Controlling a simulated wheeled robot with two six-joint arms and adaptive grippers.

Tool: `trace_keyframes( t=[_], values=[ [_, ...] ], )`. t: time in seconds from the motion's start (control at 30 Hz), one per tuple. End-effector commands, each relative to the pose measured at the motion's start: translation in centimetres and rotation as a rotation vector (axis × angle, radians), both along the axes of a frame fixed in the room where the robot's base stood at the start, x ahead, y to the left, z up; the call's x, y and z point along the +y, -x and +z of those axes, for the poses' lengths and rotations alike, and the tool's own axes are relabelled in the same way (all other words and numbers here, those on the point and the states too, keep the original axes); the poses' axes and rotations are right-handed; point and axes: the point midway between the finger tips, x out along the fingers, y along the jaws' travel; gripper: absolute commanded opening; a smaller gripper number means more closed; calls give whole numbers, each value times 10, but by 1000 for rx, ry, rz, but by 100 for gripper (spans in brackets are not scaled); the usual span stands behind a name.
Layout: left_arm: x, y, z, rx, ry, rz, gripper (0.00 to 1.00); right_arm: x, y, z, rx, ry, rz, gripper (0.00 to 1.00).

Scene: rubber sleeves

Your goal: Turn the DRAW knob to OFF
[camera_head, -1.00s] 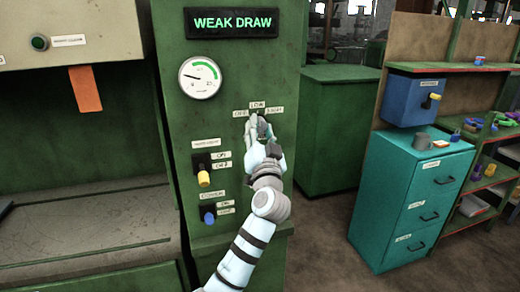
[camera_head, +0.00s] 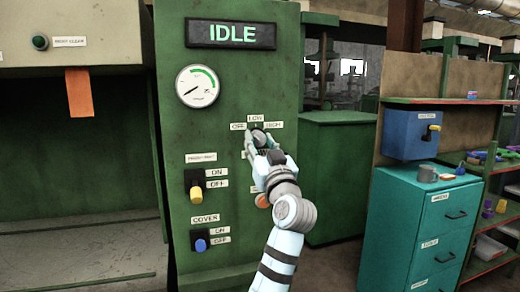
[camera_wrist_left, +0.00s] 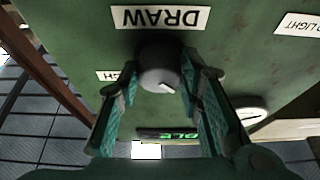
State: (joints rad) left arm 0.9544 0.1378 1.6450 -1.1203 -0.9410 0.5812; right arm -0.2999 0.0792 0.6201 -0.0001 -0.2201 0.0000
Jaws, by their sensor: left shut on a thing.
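The DRAW knob (camera_wrist_left: 160,68) is dark grey and round, with a white mark on its face toward the lower right in the left wrist view. In that view the upside-down DRAW label (camera_wrist_left: 160,18) is just above it. My left gripper (camera_wrist_left: 163,92) has one finger on each side of the knob and is shut on it. In the head view the gripper (camera_head: 255,141) partly hides the knob (camera_head: 258,126). The OFF label (camera_head: 238,126) is left of it, LOW above and HIGH to the right. My right gripper is not in view.
The display (camera_head: 230,33) reads IDLE, above a round gauge (camera_head: 197,86) whose needle points low and left. A yellow switch (camera_head: 196,193) and a blue switch (camera_head: 200,244) are lower left. A teal drawer cabinet (camera_head: 420,235) stands to the right.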

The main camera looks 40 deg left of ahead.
Motion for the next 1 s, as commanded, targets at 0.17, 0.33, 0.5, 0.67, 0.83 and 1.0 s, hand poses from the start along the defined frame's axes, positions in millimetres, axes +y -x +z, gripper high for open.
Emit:
trace_keyframes(
  t=[0.17,0.33,0.5,0.67,0.83,1.0],
  values=[
    [0,0,0,0,1,0,5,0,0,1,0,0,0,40],
    [0,0,0,0,0,-1,46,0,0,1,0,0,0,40],
    [0,0,0,0,0,-1,52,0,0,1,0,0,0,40],
    [-1,0,0,0,0,-1,52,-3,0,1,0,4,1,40],
    [-17,10,-8,0,1,-4,52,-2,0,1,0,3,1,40],
    [-53,35,-27,0,4,-5,52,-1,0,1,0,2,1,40]
  ],
)
